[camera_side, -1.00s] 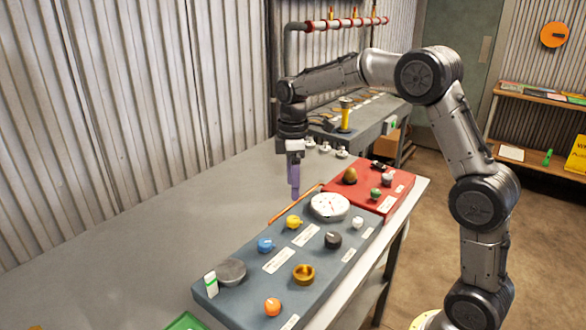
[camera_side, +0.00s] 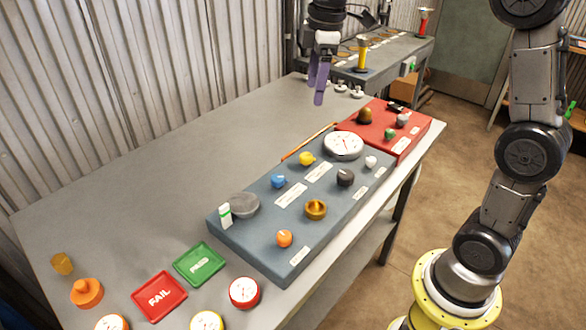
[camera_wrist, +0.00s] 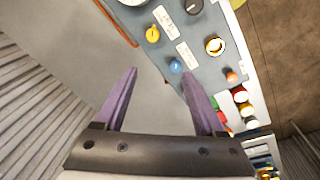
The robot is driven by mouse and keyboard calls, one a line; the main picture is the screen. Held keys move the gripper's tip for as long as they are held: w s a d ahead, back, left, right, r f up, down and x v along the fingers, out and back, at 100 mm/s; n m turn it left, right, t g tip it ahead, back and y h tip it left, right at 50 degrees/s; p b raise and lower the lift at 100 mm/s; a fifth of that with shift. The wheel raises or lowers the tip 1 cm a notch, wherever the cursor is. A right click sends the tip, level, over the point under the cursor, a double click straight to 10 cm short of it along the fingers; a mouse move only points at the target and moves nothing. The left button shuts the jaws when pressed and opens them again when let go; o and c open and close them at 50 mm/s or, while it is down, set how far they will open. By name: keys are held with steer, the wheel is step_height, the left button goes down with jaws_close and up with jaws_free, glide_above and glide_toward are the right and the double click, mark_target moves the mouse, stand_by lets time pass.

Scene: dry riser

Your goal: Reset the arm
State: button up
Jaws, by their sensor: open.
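My gripper (camera_side: 319,84) hangs above the back part of the grey table (camera_side: 150,170), behind the white dial gauge. Its two purple fingers point down, apart and empty. They also show spread apart in the wrist view (camera_wrist: 165,95), with bare table between them. My gripper touches nothing. The blue-grey panel (camera_side: 265,235) stands on the table below and in front of it, with the white dial gauge (camera_side: 343,146), a yellow knob (camera_side: 307,159), a blue knob (camera_side: 278,181) and a brass ring (camera_side: 316,209) on it.
A red panel (camera_side: 413,139) adjoins at the back right. A red FAIL tray (camera_side: 159,297) and a green tray (camera_side: 200,263) lie at the front, near an orange object (camera_side: 87,292) and several round gauges. The table's left side is clear. A corrugated wall stands behind.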

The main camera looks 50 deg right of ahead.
steer(key=s+a+m+t, duration=0.2)
steer(key=s+a, duration=0.1)
steer(key=s, duration=0.7)
steer(key=s+a+m+t, duration=0.1)
steer(key=s+a+m, duration=0.1)
steer(key=s, duration=0.7)
steer(key=s+f+m+t, duration=0.1)
steer(key=s+f+m, duration=0.3)
steer(key=f+m, duration=0.1)
steer(key=shift+s+a+f+m, duration=0.15)
steer(key=shift+s+f+m, duration=0.2)
steer(key=shift+f, duration=0.2)
steer(key=shift+o, duration=0.3)
